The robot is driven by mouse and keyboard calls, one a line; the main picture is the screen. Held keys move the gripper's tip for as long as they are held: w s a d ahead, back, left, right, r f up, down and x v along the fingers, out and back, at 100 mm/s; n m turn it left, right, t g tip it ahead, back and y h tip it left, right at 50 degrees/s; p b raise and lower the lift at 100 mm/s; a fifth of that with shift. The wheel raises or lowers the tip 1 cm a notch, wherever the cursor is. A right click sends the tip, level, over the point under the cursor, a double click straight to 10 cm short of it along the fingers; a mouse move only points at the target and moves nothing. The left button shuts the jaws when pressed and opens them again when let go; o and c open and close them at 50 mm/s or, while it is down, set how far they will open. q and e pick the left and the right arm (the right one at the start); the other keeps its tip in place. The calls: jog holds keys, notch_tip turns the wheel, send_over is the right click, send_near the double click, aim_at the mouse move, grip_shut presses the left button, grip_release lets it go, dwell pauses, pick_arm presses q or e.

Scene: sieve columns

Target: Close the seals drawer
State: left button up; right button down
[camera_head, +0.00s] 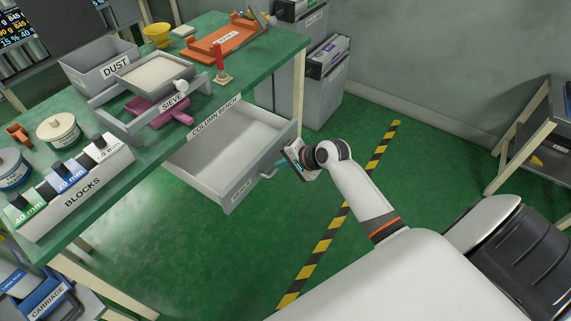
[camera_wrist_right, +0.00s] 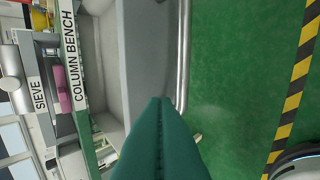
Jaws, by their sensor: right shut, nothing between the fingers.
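The seals drawer (camera_head: 228,150) is pulled out from under the column bench (camera_head: 150,160), and the part of its inside that shows looks empty. Its grey front carries a small label and a metal handle (camera_head: 268,174). My right gripper (camera_head: 283,163) is at the drawer front, close to the handle, with its teal fingers shut and empty. In the right wrist view the shut fingertips (camera_wrist_right: 161,103) are beside the handle bar (camera_wrist_right: 183,50) and overlap the drawer front (camera_wrist_right: 146,50). I cannot tell whether they touch it. My left gripper is not in view.
On the bench stand the sieve frame (camera_head: 122,123), a dust bin (camera_head: 88,72), a blocks rack (camera_head: 70,207) and an orange tray (camera_head: 205,54). Grey cabinets (camera_head: 318,95) stand behind the bench. The green floor in front of the drawer is clear, with a striped line (camera_head: 328,240).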

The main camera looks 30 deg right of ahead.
aim_at(263, 168)
jog(key=x, duration=0.5)
jog(key=shift+w+a+f+b, duration=0.1)
jog(key=shift+w+f+b, duration=0.1)
jog(key=shift+b, duration=0.1)
jog(key=shift+w+a+f, duration=0.1)
jog(key=shift+w+f, duration=0.1)
jog(key=shift+w, duration=0.05)
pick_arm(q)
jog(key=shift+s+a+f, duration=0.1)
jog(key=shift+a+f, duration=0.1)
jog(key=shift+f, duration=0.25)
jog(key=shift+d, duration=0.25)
